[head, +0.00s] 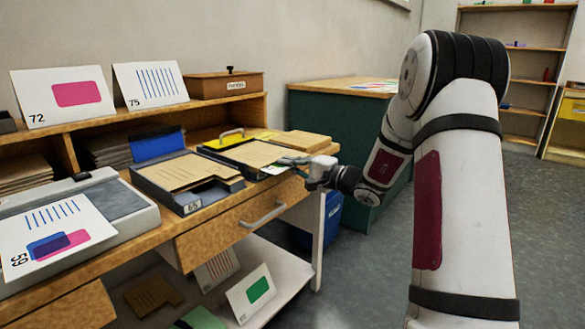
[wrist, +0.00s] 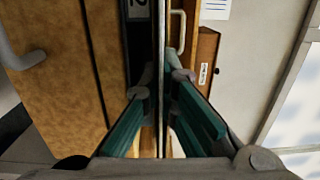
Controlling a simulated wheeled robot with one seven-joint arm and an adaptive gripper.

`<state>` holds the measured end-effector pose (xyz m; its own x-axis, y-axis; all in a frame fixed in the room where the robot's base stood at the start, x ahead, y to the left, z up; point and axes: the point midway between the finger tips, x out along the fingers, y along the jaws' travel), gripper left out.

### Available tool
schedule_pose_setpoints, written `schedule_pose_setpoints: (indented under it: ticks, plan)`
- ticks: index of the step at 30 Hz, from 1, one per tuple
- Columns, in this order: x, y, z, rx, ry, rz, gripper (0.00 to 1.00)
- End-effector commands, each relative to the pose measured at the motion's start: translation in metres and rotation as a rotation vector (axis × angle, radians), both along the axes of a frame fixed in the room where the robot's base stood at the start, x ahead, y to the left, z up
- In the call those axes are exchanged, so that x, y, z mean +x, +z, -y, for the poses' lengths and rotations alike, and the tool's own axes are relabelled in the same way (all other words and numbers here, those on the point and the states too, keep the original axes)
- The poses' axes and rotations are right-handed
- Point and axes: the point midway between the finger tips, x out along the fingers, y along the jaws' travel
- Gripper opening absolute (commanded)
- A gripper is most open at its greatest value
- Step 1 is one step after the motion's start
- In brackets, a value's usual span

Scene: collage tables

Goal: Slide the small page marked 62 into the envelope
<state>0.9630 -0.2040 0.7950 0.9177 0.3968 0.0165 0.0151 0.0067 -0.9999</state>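My gripper (head: 292,161) is at the right end of the desk, beside the far dark tray. Its teal fingers (wrist: 163,78) close from both sides on a thin sheet seen edge-on in the wrist view. In the head view a small white page with a green patch (head: 275,169) shows at the fingertips, partly hidden; I cannot read a number on it. Brown paper pieces, possibly envelopes, lie in the near tray (head: 186,172) and in the far tray (head: 256,153). I cannot tell which is the envelope, or whether the page touches one.
The near tray's label (head: 193,207) seems to read 65. Cards marked 72 (head: 70,97) and 75 (head: 150,84) lean on the upper shelf beside a wooden box (head: 226,84). A card marked 59 (head: 46,240) lies at left. A drawer handle (head: 262,214) juts out in front.

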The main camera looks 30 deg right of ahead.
Motion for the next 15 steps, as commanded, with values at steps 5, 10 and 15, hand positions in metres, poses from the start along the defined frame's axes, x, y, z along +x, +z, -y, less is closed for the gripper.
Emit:
schedule_pose_setpoints:
  ticks: [5,10,15]
  plan:
    - [0.0037,-0.0003,-0.0015,0.0,0.0,-0.001,0.0]
    - [0.0043,-0.0001,-0.0017,0.0,0.0,-0.001,0.0]
    - [0.0041,-0.0001,-0.0018,0.0,0.0,0.0,0.11]
